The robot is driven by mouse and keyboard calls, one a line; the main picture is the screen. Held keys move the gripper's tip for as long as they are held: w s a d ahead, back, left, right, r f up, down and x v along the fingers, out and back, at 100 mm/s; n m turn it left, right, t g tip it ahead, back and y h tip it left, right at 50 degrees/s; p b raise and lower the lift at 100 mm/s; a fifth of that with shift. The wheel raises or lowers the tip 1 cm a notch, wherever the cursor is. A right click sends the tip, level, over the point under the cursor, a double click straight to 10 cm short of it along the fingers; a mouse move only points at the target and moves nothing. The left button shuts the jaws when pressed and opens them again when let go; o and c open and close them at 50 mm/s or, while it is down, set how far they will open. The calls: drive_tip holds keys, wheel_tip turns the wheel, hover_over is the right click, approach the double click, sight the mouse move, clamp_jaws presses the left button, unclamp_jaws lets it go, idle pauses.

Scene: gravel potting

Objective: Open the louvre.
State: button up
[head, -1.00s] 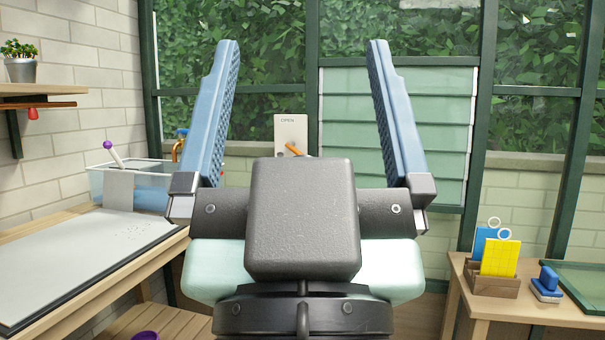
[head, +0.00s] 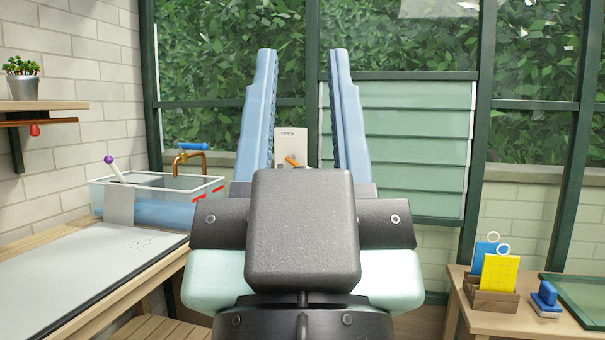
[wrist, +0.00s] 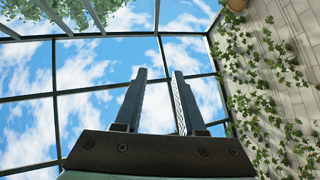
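The louvre (head: 408,150) is a panel of pale green slats in the dark green window frame, behind and right of my gripper. Its slats lie nearly flat, overlapping; its left edge is partly hidden by a finger. A pale plate marked OPEN (head: 286,137) with an orange lever (head: 292,161) is on the wall left of the louvre. It shows between my fingers, its lower part hidden by my gripper's body. My gripper (head: 302,55) points up, its two blue fingers apart and empty. The wrist view shows the fingers apart against glass and sky.
A water tub (head: 150,205) and a brass tap with a blue handle (head: 190,150) are at left by a worktop (head: 70,275). A shelf with a plant (head: 22,78) is at upper left. A table with a card holder (head: 492,300) and blue block (head: 546,300) is at right.

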wheel_tip(320, 180, up, 10)
drive_tip(key=p, duration=0.8)
drive_tip(key=shift+f, duration=0.15)
clamp_jaws()
wheel_tip(320, 180, up, 27)
drive_tip(key=p, duration=2.6)
drive_tip(key=shift+f+p, duration=0.15)
drive_tip(key=shift+p, duration=0.2)
